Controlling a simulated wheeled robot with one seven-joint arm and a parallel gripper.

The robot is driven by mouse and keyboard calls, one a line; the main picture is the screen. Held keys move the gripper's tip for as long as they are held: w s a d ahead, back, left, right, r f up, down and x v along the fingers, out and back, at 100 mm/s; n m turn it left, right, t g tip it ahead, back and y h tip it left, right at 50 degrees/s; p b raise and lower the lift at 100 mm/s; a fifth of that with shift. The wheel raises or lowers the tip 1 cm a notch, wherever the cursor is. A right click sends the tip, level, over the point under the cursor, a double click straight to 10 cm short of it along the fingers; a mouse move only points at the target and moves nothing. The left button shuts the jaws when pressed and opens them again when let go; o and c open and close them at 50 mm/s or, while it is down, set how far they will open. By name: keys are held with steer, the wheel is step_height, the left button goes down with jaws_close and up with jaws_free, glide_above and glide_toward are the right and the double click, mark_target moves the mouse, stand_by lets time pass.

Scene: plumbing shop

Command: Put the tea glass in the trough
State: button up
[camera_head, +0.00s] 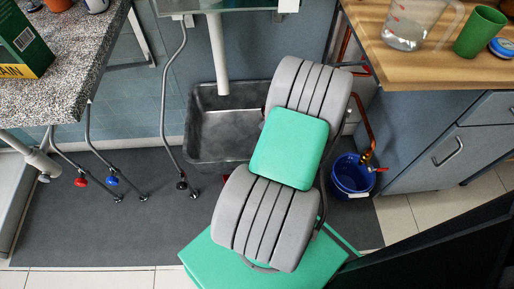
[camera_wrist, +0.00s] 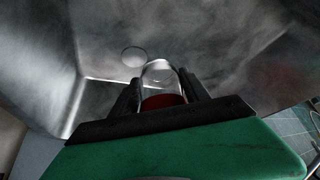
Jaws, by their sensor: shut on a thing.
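The trough (camera_head: 212,150) is a dark grey open basin in the middle of the head view. My arm covers its right side there. In the wrist view the grey inner walls of the trough (camera_wrist: 220,50) fill most of the picture. My gripper (camera_wrist: 162,92) is shut on the tea glass (camera_wrist: 160,74), a clear glass with dark red at its lower part. The glass is between the two black fingers and over or inside the trough; I cannot tell whether it touches the bottom. The gripper and glass are hidden behind my arm in the head view.
A white pipe (camera_head: 218,55) comes down into the trough from above. A blue bucket (camera_head: 352,175) stands right of it. A wooden counter (camera_head: 430,67) with a jug (camera_head: 408,25) and a green cup (camera_head: 480,32) is at the right. A speckled counter (camera_head: 60,85) is at the left.

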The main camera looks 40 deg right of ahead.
steer(key=n, duration=0.1)
steer(key=w+r+n+y, duration=0.1)
steer(key=n, duration=0.1)
steer(key=w+n+y, duration=0.1)
steer(key=shift+w+d+r+n, duration=0.2)
steer(key=shift+d+r+n, duration=0.1)
steer(key=shift+d, duration=0.05)
steer(key=shift+r+n+y, duration=0.15)
steer(key=shift+n+y, duration=0.25)
steer(key=shift+n, duration=0.2)
steer(key=shift+w, duration=0.1)
steer(key=b, duration=0.4)
glide_toward(252, 137)
steer(key=shift+n, duration=0.3)
steer(key=d+f, duration=0.1)
steer(key=w+d+f, duration=0.1)
steer(key=f, duration=0.1)
steer(key=w+d+f, duration=0.1)
steer(key=f, duration=0.1)
steer(key=shift+d, duration=0.15)
steer(key=shift+r, duration=0.15)
steer(key=o, duration=1.4)
